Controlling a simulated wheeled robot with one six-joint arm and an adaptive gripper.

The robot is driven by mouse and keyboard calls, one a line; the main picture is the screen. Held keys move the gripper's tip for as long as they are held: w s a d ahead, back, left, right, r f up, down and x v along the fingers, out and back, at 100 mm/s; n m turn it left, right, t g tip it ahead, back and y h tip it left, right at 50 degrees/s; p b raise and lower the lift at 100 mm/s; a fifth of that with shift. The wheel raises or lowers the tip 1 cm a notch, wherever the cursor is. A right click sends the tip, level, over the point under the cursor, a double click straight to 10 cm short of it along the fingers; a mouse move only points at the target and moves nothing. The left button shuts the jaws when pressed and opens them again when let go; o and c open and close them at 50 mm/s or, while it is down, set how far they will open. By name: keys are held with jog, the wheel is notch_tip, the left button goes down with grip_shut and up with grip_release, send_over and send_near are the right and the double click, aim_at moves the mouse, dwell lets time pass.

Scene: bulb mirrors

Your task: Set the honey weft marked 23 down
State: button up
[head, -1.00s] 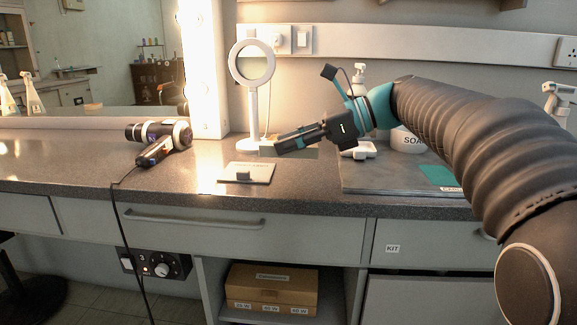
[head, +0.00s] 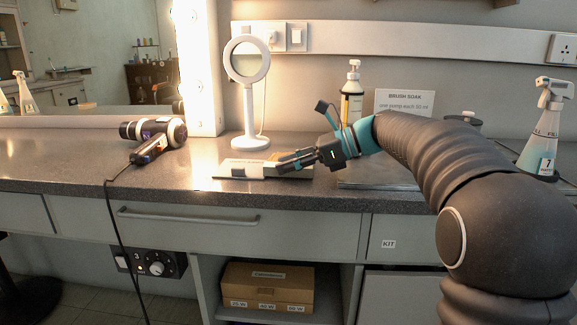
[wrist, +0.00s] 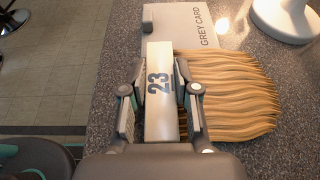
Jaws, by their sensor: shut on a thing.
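The honey weft is a fan of wavy golden hair (wrist: 235,95) on a white tab (wrist: 160,75) marked 23. My gripper (wrist: 160,92) is shut on the tab, one finger on each side, with the hair spreading to the right in the wrist view. In the head view my gripper (head: 284,165) is low over the counter, beside the grey card (head: 232,170). In the wrist view the tab's far end reaches the edge of the grey card (wrist: 182,22). I cannot tell whether the weft touches the counter.
A white ring mirror (head: 248,110) stands behind the card. A hair dryer (head: 152,138) lies to the left with its cord hanging down. The counter's front edge (head: 130,196) is close.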

jog(key=o, duration=1)
jog(key=shift+f, duration=0.15)
jog(key=shift+o, duration=0.2)
jog(key=p+v, duration=0.1)
jog(key=v, duration=1.1)
jog(key=shift+w, duration=0.1)
